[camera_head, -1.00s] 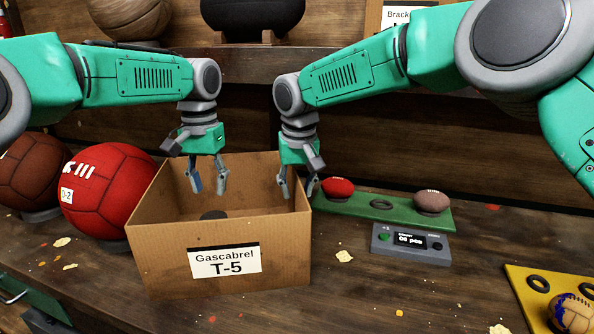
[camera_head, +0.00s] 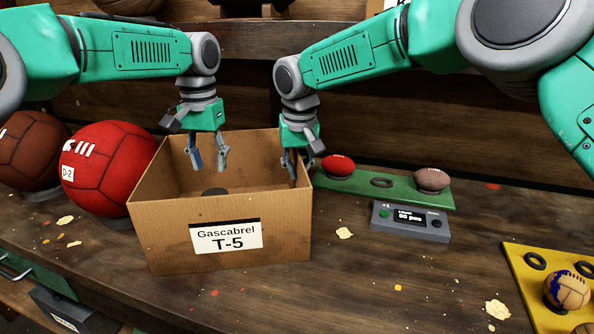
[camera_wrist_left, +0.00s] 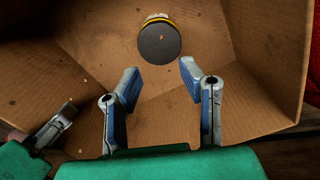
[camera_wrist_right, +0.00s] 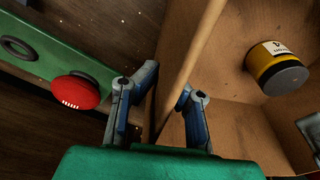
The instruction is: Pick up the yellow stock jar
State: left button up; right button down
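The yellow stock jar (camera_wrist_right: 275,68) is inside the cardboard box (camera_head: 160,235). The right wrist view shows its yellow side, white label and dark grey lid; the left wrist view shows mostly the lid (camera_wrist_left: 159,43). In the head view only the dark lid (camera_head: 214,191) shows above the front wall. My left gripper (camera_head: 208,166) is open and empty over the box, with the jar beyond its fingertips in its wrist view. My right gripper (camera_head: 299,172) is open at the box's right wall, whose edge (camera_wrist_right: 190,65) runs between its fingers in the right wrist view.
A red ball (camera_head: 110,165) and a brown ball (camera_head: 32,150) stand left of the box. A green rack (camera_head: 350,188) with small balls and a grey counter device (camera_head: 410,218) are on the right. A yellow board (camera_head: 525,280) lies far right. The front bench is mostly clear.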

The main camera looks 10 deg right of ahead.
pick_arm(q)
jog(key=o, duration=1.1)
jog(key=shift+c, duration=0.2)
jog(key=n, duration=0.4)
jog(key=d+n, duration=0.1)
jog(key=n, duration=0.1)
jog(key=shift+s+r+t+y, duration=0.2)
jog(key=shift+s+t+y, duration=0.1)
jog(key=n, duration=0.5)
jog(key=shift+s+d+r+t+y, duration=0.1)
jog(key=shift+s+d+t+y, duration=0.1)
jog(key=shift+s+t+y, duration=0.1)
jog(key=shift+n, duration=0.5)
jog(key=f, duration=0.4)
jog(key=a+f, duration=0.1)
jog(key=f, duration=0.3)
jog(key=w+f, duration=0.1)
jog(key=f, duration=0.3)
jog(key=shift+a, duration=0.2)
